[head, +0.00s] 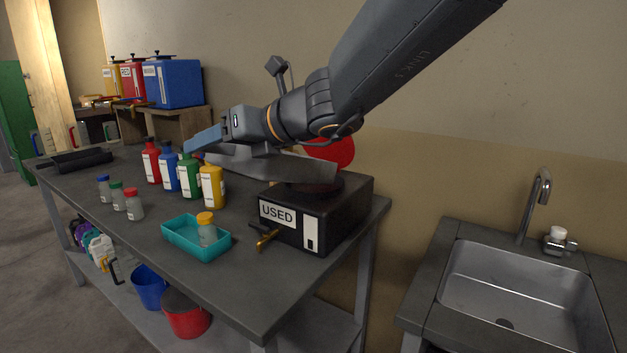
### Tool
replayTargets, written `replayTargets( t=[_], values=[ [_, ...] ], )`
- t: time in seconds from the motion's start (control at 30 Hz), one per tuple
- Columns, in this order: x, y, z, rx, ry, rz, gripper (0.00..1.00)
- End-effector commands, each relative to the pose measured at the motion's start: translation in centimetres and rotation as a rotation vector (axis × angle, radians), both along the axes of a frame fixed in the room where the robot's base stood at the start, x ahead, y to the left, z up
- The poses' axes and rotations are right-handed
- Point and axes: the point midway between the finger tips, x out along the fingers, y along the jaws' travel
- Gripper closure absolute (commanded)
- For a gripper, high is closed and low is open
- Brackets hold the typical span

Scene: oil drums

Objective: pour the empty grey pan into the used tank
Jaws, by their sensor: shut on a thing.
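The grey pan (275,167) is in the head view, held above the bench below my arm. It is tilted, with its right end lower and over the dark round top of the used tank (284,225). The tank is a black box with a white USED label and a brass tap, at the right end of the bench. My gripper (203,140), with blue fingers, is shut on the pan at its left side. The pan's inside is hidden from this side, and I cannot tell whether its right end touches the tank. I see no liquid falling.
A red disc (336,152) shows behind the pan's right end. Red, blue, green and yellow bottles (213,187) stand left of the tank. A teal tray (183,241) holding a yellow-capped jar (207,230) lies in front. A sink (520,290) is at right.

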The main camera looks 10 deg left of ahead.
Motion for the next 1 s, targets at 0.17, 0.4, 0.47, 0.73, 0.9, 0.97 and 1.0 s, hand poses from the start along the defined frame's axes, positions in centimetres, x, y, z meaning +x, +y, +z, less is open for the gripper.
replayTargets(
  t=[0.17, 0.4, 0.47, 0.73, 0.9, 0.97, 1.0],
  values=[
    [0.2, -0.1, 0.4, 0.006, 0.006, 0.0, 0.99],
    [0.5, -0.2, 0.7, 0.012, 0.019, 0.0, 0.99],
    [0.6, -0.3, 0.8, 0.013, 0.022, 0.0, 0.99],
    [0.9, -0.4, 1.2, 0.021, 0.038, 0.0, 0.99],
    [1.1, -0.5, 1.4, 0.026, 0.048, 0.001, 0.99],
    [1.1, -0.5, 1.5, 0.028, 0.052, 0.0, 0.99],
    [1.2, -0.6, 1.5, 0.029, 0.055, 0.0, 0.99]
  ],
)
